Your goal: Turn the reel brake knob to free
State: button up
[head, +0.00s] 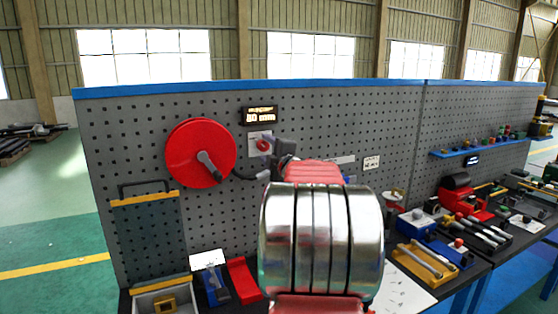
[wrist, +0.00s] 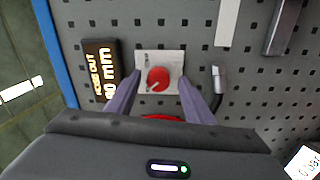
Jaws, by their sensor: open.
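The red round brake knob (head: 263,145) sits on a pale plate on the grey pegboard, right of the red reel (head: 185,150). In the wrist view the knob (wrist: 158,79) shows on its pale plate (wrist: 174,60), with small dark marks on the plate. My gripper (wrist: 160,84) is open, with one finger on each side of the knob and a visible gap to it. In the head view my gripper (head: 283,150) is at the board beside the knob, partly hidden by my arm. The knob's pointing direction is too small to tell.
A lit hose-out display (head: 260,116) is above the knob; it also shows in the wrist view (wrist: 101,72). Tools and trays fill the bench at right.

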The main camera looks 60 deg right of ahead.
jog(key=v, duration=1.3)
jog(key=shift+w+f, duration=0.1)
jog(key=m, duration=0.8)
jog(key=r+m, duration=0.1)
jog(key=m, duration=0.3)
jog(key=shift+w+a+g, duration=0.25)
jog(key=shift+a+g, duration=0.05)
jog(key=shift+g, duration=0.1)
jog(key=shift+w+d, duration=0.1)
jog(key=shift+x, duration=6.8)
jog(key=shift+r, duration=0.2)
